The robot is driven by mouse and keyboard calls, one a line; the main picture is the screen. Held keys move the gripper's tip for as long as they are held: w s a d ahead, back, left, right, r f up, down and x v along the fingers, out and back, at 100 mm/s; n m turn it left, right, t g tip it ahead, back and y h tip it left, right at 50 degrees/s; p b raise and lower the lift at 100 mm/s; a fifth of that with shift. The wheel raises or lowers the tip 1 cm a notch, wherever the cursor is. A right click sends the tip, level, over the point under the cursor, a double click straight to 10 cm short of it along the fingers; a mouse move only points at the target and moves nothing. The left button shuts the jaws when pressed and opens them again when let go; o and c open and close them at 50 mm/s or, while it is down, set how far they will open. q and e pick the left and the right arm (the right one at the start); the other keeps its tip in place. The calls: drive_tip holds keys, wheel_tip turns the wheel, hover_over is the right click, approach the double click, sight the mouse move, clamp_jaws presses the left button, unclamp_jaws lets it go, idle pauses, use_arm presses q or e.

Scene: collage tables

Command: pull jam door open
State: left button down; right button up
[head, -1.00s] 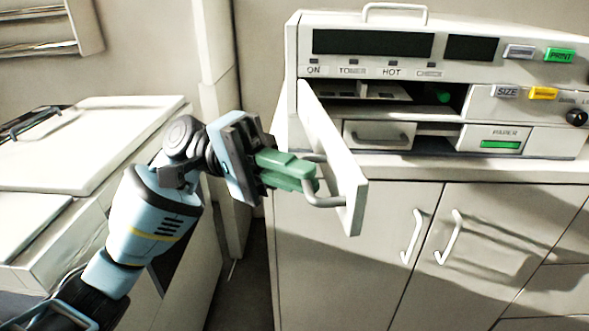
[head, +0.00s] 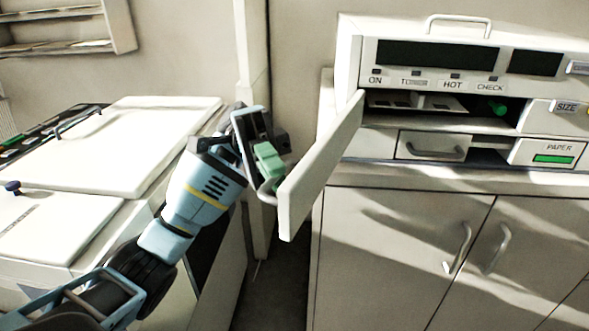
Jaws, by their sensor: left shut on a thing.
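The jam door (head: 322,165) is a pale panel on the left front of the white machine (head: 352,62). It stands swung wide open, its free edge toward me and to the left. My left gripper (head: 270,170), with green fingers, is shut on the door's grey handle (head: 266,194), which is mostly hidden behind the door and the fingers. Behind the door the machine's opening shows a dark slot with a green knob (head: 497,107) inside. My right gripper is not in view.
The machine stands on a cabinet (head: 400,240) with two handled doors. A small drawer (head: 432,147) and a paper tray (head: 546,153) sit below the opening. A second white machine (head: 130,150) stands at left, close to my left arm. A dark narrow gap lies between.

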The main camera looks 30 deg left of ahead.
use_arm(q)
drive_tip(key=shift+w+a+m+g+y, duration=0.1)
drive_tip(key=shift+a+m+g+y, duration=0.2)
drive_tip(key=shift+a, duration=0.5)
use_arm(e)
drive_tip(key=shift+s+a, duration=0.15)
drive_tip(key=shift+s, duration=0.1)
use_arm(q)
drive_tip(key=c, duration=1.5)
unclamp_jaws()
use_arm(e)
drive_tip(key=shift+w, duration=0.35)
